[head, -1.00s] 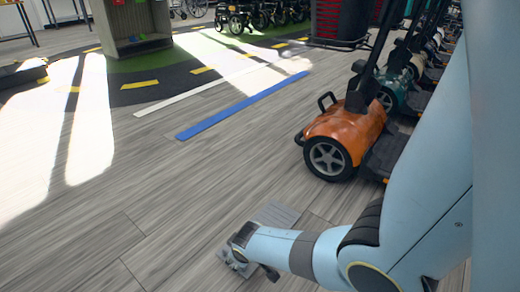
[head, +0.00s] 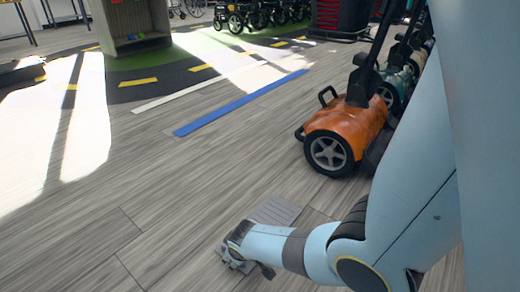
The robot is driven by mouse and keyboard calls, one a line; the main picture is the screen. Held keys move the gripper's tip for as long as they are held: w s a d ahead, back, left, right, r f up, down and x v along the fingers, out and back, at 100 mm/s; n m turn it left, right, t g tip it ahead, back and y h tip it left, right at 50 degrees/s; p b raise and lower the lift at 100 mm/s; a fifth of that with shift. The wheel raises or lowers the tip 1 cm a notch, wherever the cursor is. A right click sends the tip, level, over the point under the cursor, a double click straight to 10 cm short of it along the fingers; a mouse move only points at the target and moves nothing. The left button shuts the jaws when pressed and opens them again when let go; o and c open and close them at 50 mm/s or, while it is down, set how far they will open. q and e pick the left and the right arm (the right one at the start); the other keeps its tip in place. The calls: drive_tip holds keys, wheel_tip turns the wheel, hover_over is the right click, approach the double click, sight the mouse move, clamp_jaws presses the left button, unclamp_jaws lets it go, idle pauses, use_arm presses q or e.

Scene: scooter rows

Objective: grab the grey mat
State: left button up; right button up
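The grey mat (head: 276,210) is a small, ribbed grey piece lying flat on the grey wood-look floor at the lower middle of the head view. My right arm comes in from the right, and its wrist covers part of the near side of the mat. My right gripper (head: 234,262) is low, on the near left side of the mat. Its fingers are small and partly hidden by the wrist, so I cannot tell whether they are open or touch the mat. My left gripper is not in view.
An orange scooter (head: 345,132) stands right of centre, with a row of others behind it. A blue strip (head: 240,103) and a white strip (head: 190,92) lie on the floor. A grey shelf unit (head: 138,28) stands at the back.

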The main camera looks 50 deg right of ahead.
clamp_jaws()
idle(0.4)
drive_tip(key=shift+r, duration=0.1)
idle(0.3)
